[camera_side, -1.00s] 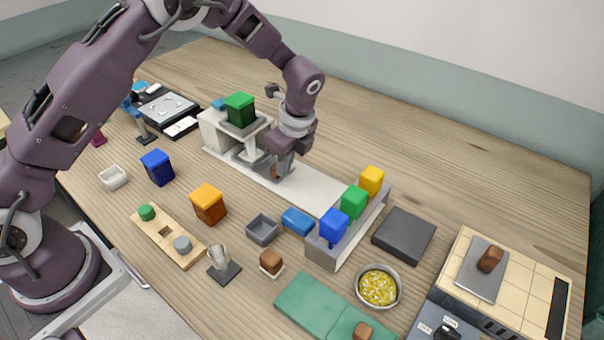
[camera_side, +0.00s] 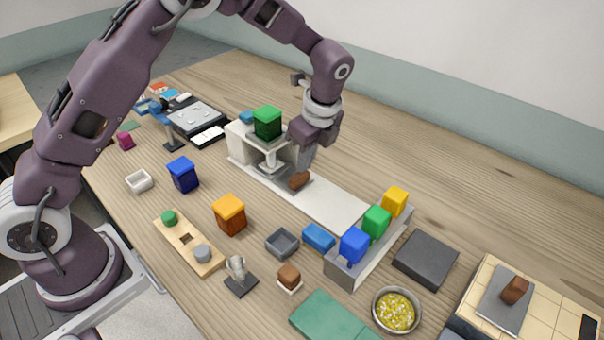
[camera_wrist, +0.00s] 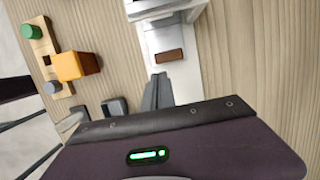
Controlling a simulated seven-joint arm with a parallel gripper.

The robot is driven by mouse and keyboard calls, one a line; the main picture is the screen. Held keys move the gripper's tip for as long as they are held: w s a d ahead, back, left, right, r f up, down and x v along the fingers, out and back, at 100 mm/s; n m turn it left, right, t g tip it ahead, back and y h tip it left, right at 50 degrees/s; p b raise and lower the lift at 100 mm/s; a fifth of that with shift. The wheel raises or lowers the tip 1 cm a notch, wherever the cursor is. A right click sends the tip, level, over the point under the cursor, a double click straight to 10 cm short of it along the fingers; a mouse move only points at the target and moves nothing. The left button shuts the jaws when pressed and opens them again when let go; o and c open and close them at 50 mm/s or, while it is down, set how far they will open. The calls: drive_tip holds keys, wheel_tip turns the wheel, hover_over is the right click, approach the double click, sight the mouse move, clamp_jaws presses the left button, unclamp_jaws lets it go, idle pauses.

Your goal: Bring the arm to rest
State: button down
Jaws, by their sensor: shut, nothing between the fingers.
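My gripper (camera_side: 303,165) hangs over the white base plate of a small press-like stand. In the wrist view its fingers (camera_wrist: 158,82) are together with nothing between them. A brown block (camera_side: 299,181) lies on the plate just below the fingertips; the wrist view shows it (camera_wrist: 169,55) ahead of the fingers and apart from them. The stand (camera_side: 240,140) carries a green block (camera_side: 267,122) on its upper platform.
A grey rack (camera_side: 345,268) with blue, green and yellow blocks stands right of the plate. An orange box (camera_side: 229,214), a blue box (camera_side: 183,174) and a wooden peg board (camera_side: 190,243) stand in front. The table's back right is clear.

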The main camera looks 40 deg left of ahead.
drive_tip(key=s+a+r+n+t+h, duration=0.1)
drive_tip(key=s+r+n, duration=0.3)
drive_tip(key=s+r, duration=0.4)
drive_tip(key=s+r+n+t+h, duration=0.1)
drive_tip(key=s+r+n, duration=0.4)
drive_tip(key=r, duration=0.6)
drive_tip(key=s+n+t, duration=0.3)
drive_tip(key=s+n, duration=0.6)
drive_tip(key=s, duration=0.8)
drive_tip(key=shift+a+f+t+h, duration=0.25)
drive_tip(key=shift+t+h, duration=0.05)
drive_tip(key=shift+h, duration=0.1)
